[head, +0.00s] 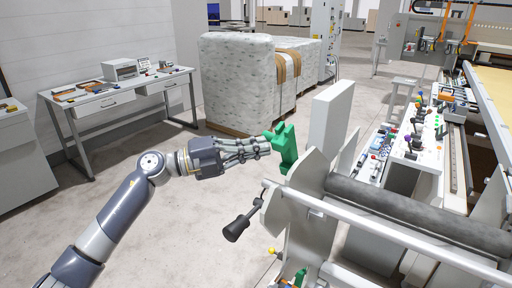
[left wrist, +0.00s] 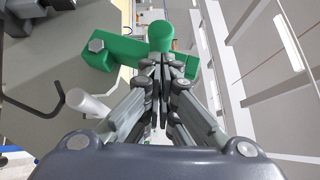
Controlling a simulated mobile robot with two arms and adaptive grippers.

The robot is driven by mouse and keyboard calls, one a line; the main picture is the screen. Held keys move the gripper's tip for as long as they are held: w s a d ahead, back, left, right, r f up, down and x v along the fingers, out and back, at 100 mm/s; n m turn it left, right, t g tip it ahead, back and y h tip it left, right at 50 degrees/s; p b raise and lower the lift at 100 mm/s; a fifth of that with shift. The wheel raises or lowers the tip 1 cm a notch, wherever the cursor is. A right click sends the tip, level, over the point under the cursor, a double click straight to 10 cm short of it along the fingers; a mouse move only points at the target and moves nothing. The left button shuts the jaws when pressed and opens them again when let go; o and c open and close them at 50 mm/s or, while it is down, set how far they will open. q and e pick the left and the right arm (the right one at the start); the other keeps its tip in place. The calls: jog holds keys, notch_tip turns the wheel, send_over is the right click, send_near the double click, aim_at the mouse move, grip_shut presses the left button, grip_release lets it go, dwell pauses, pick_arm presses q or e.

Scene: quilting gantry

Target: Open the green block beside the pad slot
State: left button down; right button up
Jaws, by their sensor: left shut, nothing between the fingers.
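The green block (head: 285,147) stands on the near end of the grey machine, left of a tall pale panel (head: 331,116). In the left wrist view the green block (left wrist: 112,50) shows a hex bolt and a rounded green knob (left wrist: 160,36) just beyond my fingertips. My left gripper (head: 266,148) is shut and empty, its fingertips close to the block's left side. The left wrist view shows the gripper (left wrist: 163,66) with its fingers together; I cannot tell whether they touch the block. The pad slot cannot be made out clearly. My right gripper is not in view.
A grey roller (head: 420,214) and a crank with a black handle (head: 242,222) are on the machine, the crank below my gripper. A control panel (head: 416,150) stands at the right. A workbench (head: 120,92) and wrapped bales (head: 237,82) stand behind. Floor on the left is clear.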

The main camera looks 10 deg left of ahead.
aim_at(268, 132)
pick_arm(q)
jog(key=shift+w+r, duration=0.3)
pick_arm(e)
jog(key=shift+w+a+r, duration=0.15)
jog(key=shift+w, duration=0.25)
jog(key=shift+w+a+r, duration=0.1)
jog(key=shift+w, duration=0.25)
pick_arm(q)
jog(key=shift+w+d+r+p, duration=0.1)
jog(key=shift+w+d+p, duration=0.05)
jog(key=shift+p, duration=0.15)
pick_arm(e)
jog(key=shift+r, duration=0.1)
pick_arm(q)
jog(key=shift+w+d+r+p, duration=0.2)
jog(key=shift+w+r, duration=0.15)
jog(key=shift+w, duration=0.2)
jog(key=shift+w+d+r+p, duration=0.1)
jog(key=shift+w+d+r, duration=0.1)
jog(key=shift+w+r, duration=0.25)
jog(key=shift+w+d, duration=0.2)
jog(key=shift+w, duration=0.25)
jog(key=shift+w+d, duration=0.25)
jog(key=shift+w, duration=0.3)
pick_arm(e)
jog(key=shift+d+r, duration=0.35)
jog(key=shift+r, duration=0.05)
pick_arm(q)
jog(key=shift+a+r, duration=0.1)
